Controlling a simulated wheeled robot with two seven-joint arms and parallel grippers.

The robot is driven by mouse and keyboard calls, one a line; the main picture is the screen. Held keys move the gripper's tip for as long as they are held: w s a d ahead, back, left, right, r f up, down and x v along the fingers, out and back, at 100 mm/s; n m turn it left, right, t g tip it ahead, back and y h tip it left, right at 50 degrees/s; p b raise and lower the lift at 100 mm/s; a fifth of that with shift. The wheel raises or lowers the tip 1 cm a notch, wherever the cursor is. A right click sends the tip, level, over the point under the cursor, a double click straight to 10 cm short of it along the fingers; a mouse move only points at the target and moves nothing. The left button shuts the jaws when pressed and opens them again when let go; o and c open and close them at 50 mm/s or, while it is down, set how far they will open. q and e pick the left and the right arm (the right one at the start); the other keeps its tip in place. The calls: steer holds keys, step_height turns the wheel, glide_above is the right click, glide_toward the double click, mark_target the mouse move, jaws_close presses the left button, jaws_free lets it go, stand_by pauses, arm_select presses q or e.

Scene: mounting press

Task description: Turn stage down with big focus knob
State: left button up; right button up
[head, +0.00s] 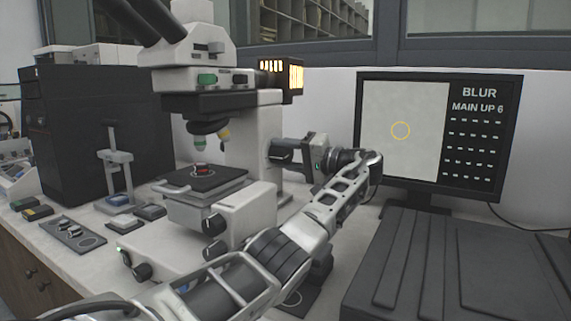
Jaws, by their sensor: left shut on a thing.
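The white microscope (262,130) stands on the bench, with its dark stage (205,180) under the objectives. A small red-marked sample (202,170) lies on the stage. My left arm reaches up from the bottom and bends back left at the wrist. My left gripper (281,152) is at the right side of the microscope column, shut on a dark part there that I take to be the big focus knob; the fingers mostly hide it. Black knobs show lower on the base (215,224). The monitor (440,140) reads "BLUR" and "MAIN UP 6" beside a yellow circle on a pale field. My right gripper is out of view.
A dark cabinet (90,135) and a small grey stand (118,170) are at the left. A tray with small parts (72,234) lies on the bench front left. A ridged dark case (460,270) fills the lower right, close to my arm.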

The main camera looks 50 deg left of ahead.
arm_select(q)
steer(key=shift+f+n+b, duration=0.1)
steer(key=shift+n+b, duration=0.25)
steer(key=shift+n, duration=0.25)
steer(key=o, duration=1)
steer(key=p+v, duration=0.1)
steer(key=v, duration=0.6)
steer(key=shift+d, duration=0.25)
steer(key=shift+w, duration=0.1)
